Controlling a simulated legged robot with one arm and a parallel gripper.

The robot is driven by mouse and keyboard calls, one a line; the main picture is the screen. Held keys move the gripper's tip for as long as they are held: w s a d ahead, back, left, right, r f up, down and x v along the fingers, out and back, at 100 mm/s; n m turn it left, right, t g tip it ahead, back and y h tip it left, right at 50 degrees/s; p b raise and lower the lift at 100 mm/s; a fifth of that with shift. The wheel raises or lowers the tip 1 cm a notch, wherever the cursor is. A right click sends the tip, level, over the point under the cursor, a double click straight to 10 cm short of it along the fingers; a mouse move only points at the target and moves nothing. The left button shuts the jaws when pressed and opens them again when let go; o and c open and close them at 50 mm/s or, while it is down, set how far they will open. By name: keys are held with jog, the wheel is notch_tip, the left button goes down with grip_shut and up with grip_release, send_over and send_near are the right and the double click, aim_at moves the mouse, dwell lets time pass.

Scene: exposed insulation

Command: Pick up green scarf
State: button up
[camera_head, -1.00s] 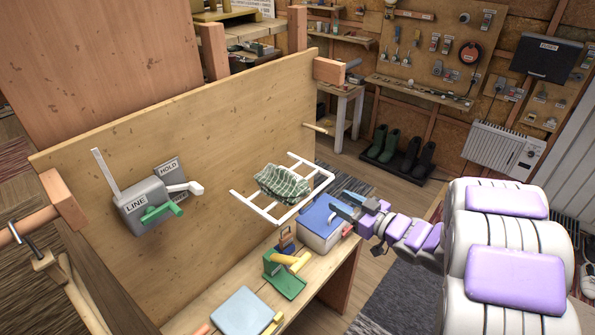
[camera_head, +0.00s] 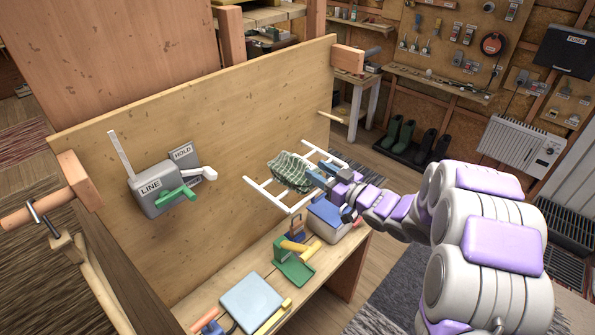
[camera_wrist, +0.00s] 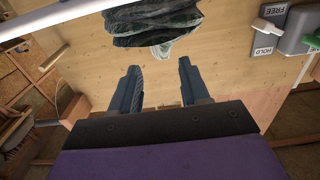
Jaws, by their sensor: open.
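The green checked scarf (camera_head: 291,171) hangs folded over the white rack (camera_head: 262,190) on the wooden panel. My gripper (camera_head: 316,172) is right beside the scarf, at its right end in the head view. In the wrist view the scarf (camera_wrist: 152,24) is at the top middle, beyond the fingertips. My gripper also shows there (camera_wrist: 158,66), with its two blue-grey fingers wide apart and nothing between them. I cannot tell from the head view whether a finger touches the scarf.
The grey LINE box (camera_head: 155,190) with its green lever is on the panel at left. Below the rack, the bench (camera_head: 212,300) holds a blue-lidded box (camera_head: 325,220), a green-and-yellow tool (camera_head: 293,262) and a pale blue slab (camera_head: 250,302). Boots stand on the floor behind.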

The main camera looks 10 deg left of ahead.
aim_at(302, 162)
jog(key=shift+w+a, duration=0.3)
jog(key=shift+a, duration=0.5)
jog(key=x, duration=0.4)
jog(key=shift+w+f, duration=0.1)
jog(key=shift+f, duration=0.2)
jog(key=shift+w+a+r, duration=0.1)
jog(key=shift+w+a, duration=0.05)
jog(key=shift+w, duration=0.15)
jog(key=shift+c, duration=0.3)
jog(key=shift+a, duration=0.1)
grip_shut()
